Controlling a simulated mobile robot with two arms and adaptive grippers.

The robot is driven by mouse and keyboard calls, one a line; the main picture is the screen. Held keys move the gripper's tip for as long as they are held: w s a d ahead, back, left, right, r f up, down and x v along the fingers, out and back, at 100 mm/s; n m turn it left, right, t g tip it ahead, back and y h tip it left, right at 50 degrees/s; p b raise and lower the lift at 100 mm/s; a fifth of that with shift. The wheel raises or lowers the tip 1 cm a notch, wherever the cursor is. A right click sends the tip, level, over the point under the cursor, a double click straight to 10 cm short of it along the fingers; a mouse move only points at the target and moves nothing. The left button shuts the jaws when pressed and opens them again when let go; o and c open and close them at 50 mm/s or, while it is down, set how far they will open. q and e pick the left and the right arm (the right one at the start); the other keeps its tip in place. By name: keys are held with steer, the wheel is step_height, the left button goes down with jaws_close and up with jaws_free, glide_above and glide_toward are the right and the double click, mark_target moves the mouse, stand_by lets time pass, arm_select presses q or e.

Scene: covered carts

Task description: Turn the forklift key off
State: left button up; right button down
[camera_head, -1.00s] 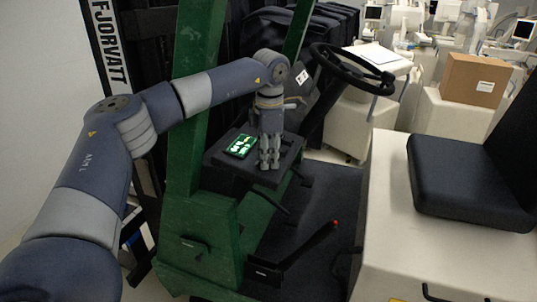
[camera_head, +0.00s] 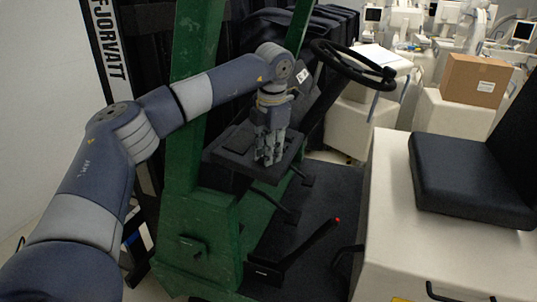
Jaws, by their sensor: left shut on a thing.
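The forklift has a green frame (camera_head: 190,225) and a black dash panel (camera_head: 222,158). My left gripper (camera_head: 268,160) reaches down onto the right part of this panel, its fingers close together. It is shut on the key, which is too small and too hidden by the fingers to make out. The panel's small display (camera_head: 239,140), left of the gripper, is dark. My right gripper is not in view.
The steering wheel (camera_head: 352,63) stands just right of my left wrist. A lever with a red tip (camera_head: 337,220) rises from the floor. The black seat (camera_head: 470,180) is at right. A cardboard box (camera_head: 475,80) and covered carts stand behind.

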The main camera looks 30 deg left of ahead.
arm_select(q)
steer(key=n+b, duration=0.1)
steer(key=n, duration=0.2)
steer(key=shift+f+n+y, duration=0.1)
steer(key=shift+n+y, duration=0.2)
steer(key=shift+y, duration=0.1)
steer(key=shift+n+y+b, duration=0.3)
steer(key=shift+n+b, duration=0.45)
steer(key=shift+n, duration=0.85)
steer(key=o, duration=1.1)
steer(key=shift+c, duration=0.2)
steer(key=shift+d+r, duration=0.1)
steer(key=shift+r, duration=0.1)
steer(key=v, duration=1.1)
steer(key=shift+r, duration=0.35)
steer(key=shift+d+f, duration=0.1)
steer(key=shift+d, duration=0.05)
